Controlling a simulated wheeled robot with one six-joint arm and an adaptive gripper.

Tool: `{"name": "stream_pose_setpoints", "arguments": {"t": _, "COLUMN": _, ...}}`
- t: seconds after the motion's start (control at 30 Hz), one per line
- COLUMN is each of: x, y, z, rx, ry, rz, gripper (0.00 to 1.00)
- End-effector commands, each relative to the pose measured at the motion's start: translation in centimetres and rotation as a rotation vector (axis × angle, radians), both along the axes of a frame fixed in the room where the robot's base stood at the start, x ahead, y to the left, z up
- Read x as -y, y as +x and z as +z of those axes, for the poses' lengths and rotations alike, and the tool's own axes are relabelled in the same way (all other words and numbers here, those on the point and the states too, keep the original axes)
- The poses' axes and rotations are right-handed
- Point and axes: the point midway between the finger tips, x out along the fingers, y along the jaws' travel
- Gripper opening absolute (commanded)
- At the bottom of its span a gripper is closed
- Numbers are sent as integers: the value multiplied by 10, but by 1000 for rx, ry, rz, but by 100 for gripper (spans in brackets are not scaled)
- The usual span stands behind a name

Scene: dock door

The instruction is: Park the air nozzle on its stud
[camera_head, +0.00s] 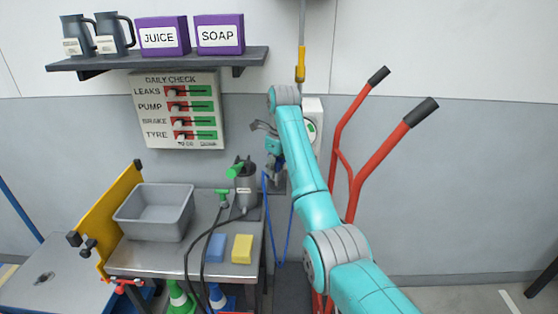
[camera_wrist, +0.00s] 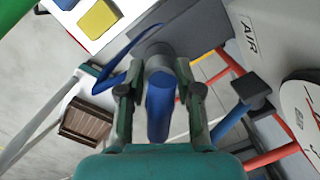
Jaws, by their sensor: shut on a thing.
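The air nozzle, a blue body with a grey end (camera_wrist: 158,105), sits between the two fingers of my gripper (camera_wrist: 160,100) in the wrist view. My gripper is shut on it. A blue hose (camera_wrist: 122,70) loops away from it to the left. In the head view my gripper (camera_head: 268,140) is in front of the wall, left of the white air box (camera_head: 312,112), with the blue hose (camera_head: 282,245) hanging below. A dark square-capped blue post (camera_wrist: 252,92) stands right of the nozzle, apart from it; I cannot tell whether it is the stud.
A red hand truck (camera_head: 342,150) stands to the right. The bench (camera_head: 185,262) holds a grey bin (camera_head: 155,212), a dark canister (camera_head: 246,188), and blue (camera_head: 216,248) and yellow (camera_head: 242,248) blocks. A shelf (camera_head: 160,60) and a daily check board (camera_head: 178,110) are on the wall.

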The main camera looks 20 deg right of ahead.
Motion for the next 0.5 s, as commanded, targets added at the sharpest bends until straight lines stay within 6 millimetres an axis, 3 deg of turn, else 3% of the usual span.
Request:
{"name": "stream_pose_setpoints", "arguments": {"t": 0.2, "x": -9, "y": -4, "z": -14, "rx": 0, "ry": 0, "rz": 0, "gripper": 0}}
{"name": "stream_pose_setpoints", "arguments": {"t": 0.5, "x": -11, "y": -5, "z": -17, "rx": 1, "ry": 0, "rz": -1, "gripper": 0}}
